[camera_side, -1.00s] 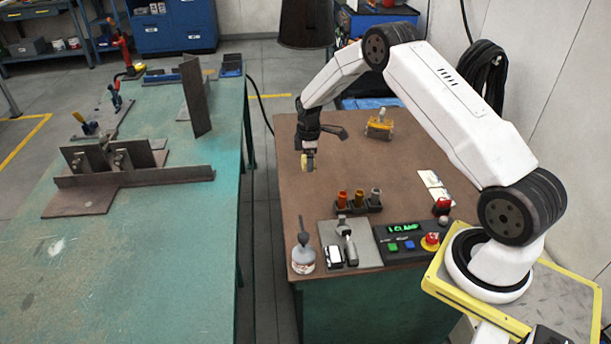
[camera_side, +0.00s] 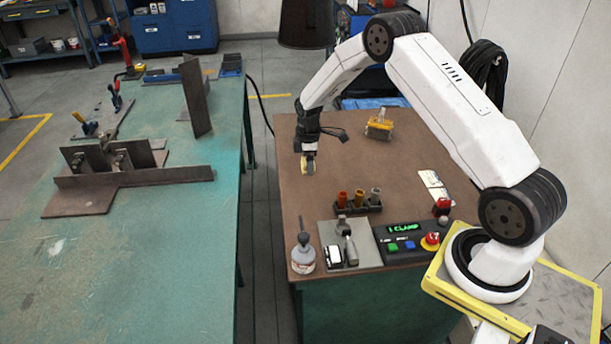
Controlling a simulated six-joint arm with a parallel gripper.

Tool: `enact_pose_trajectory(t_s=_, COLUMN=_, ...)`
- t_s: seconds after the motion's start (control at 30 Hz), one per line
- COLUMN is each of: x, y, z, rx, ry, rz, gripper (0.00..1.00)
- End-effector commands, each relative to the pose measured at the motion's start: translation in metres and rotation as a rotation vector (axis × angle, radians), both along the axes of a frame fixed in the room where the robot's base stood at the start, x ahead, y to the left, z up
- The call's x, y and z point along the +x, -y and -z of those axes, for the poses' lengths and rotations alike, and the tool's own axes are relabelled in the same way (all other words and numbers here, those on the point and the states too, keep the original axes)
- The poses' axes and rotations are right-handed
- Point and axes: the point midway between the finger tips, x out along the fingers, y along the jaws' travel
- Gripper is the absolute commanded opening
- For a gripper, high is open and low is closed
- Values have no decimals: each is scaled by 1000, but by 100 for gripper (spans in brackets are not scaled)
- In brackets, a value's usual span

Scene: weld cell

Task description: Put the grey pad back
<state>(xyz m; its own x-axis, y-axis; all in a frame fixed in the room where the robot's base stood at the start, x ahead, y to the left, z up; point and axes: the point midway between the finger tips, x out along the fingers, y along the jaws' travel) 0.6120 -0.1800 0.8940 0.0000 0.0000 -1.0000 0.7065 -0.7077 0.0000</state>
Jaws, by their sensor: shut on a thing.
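My gripper (camera_side: 308,155) points down over the left part of the brown bench top (camera_side: 400,165). It is shut on a small tan-and-grey piece (camera_side: 308,167), seen nearly edge-on. The piece is too small to tell for certain whether it is the grey pad. It hangs close to the bench top; I cannot tell whether it touches. A dark rack (camera_side: 357,210) in front and to the right holds an orange, a brown and a grey cylinder (camera_side: 376,194), all upright.
A yellow tool (camera_side: 379,128) lies behind and right of my gripper. A bottle (camera_side: 303,256), a grey plate with tools (camera_side: 369,252) and a control box (camera_side: 405,243) line the front edge. White cards (camera_side: 434,185) lie at right. The middle is clear.

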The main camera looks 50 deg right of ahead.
Motion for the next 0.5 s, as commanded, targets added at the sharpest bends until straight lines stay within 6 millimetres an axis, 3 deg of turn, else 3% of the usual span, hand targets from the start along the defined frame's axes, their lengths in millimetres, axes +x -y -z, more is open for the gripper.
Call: enact_pose_trajectory(t_s=0.5, x=-65, y=-65, z=-22, rx=0, ry=0, rz=-3, gripper=23)
